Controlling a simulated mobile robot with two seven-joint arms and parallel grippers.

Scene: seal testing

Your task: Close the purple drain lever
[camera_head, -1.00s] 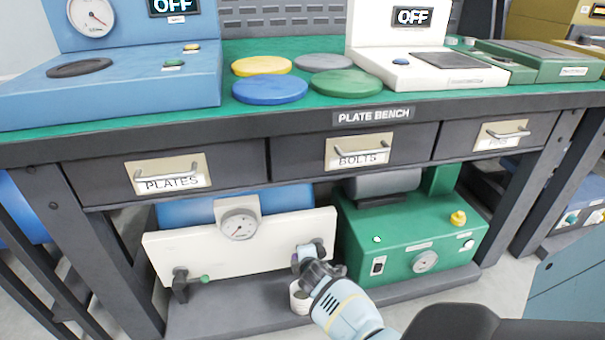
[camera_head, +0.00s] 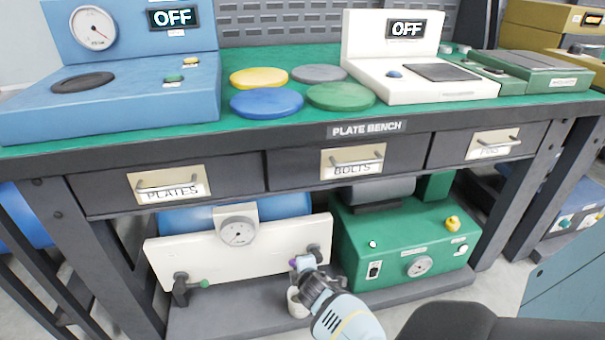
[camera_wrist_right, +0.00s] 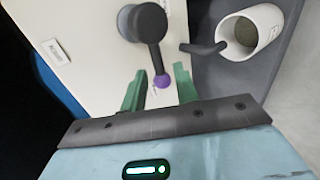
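The purple drain lever is a dark handle with a purple knob, mounted at the right end of the white panel (camera_head: 280,247) under the bench. In the right wrist view, its dark arm (camera_wrist_right: 152,40) runs from a round pivot down to the purple knob (camera_wrist_right: 162,82). My right gripper (camera_wrist_right: 159,80) is open, with its two green fingers on either side of the knob and gaps visible. In the head view, the right gripper (camera_head: 304,268) reaches up from below and partly hides the lever. My left gripper is not in view.
A white cup (camera_head: 297,304) stands close beside the gripper on the lower shelf, under a dark spout (camera_wrist_right: 203,47). A green machine (camera_head: 400,240) stands right of the arm. Bench drawers (camera_head: 230,177) overhang above.

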